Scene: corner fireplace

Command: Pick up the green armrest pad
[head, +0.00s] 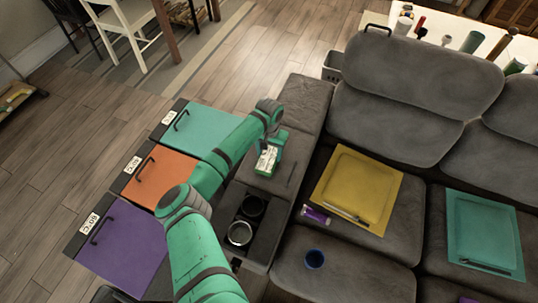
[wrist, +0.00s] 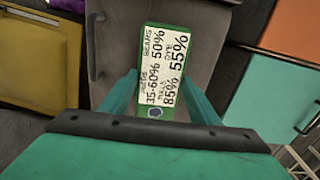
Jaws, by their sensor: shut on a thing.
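The pad's lower end is partly hidden behind my gripper. I cannot tell whether the pad touches the armrest below it.
The armrest console has a dark cup holder and a metal cup (head: 239,233). Teal, orange and purple cabinets (head: 120,245) stand left.

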